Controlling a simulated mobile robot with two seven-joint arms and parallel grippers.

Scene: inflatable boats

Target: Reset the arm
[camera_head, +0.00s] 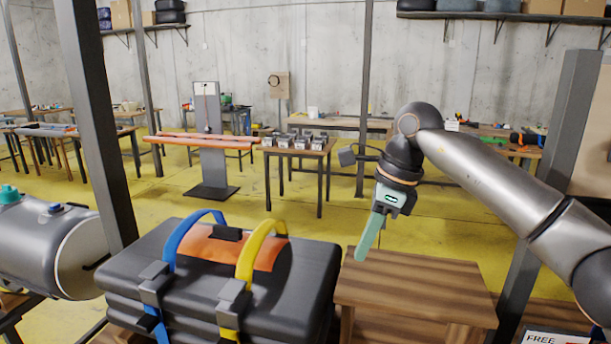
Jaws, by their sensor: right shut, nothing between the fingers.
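My right arm comes in from the right edge and reaches to the middle of the view. Its gripper (366,240) points down, with its pale green fingers together and nothing seen between them. The fingertips hang above the left back part of a wooden table (415,288), just right of a stack of black folded boats. I cannot tell the exact height of the fingertips over the table top. My left arm and gripper do not show.
The black stack (305,270) carries a blue strap (178,243), a yellow strap (249,252) and an orange patch. A grey tank (40,245) stands at the left. Dark posts (100,130) rise at left and right. Behind, a small table (318,152) bears metal parts; yellow floor lies open around it.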

